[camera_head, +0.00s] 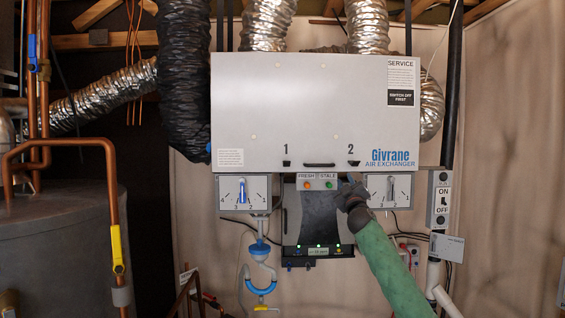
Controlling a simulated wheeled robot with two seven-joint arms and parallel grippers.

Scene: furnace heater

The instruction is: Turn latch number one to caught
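The air exchanger (315,105) is a wide pale grey box on the wall. Latch number one (286,163) is a small dark piece under the printed "1" at the box's lower edge. Latch number two (353,163) is a similar dark piece under the "2". Both are too small for me to tell their turned position. My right gripper (348,184) is dark and comes up from the lower right on a green-sleeved arm. It is just below latch two, to the right of and below latch one. Its fingers are too dark and small to read. My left gripper is out of view.
A dial box hangs at the left (242,192) and another at the right (388,190). A dark handle (319,165) sits between the latches. Below are FRESH and STALE buttons and a dark panel (318,218). A tank (60,240) with copper pipes stands at left.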

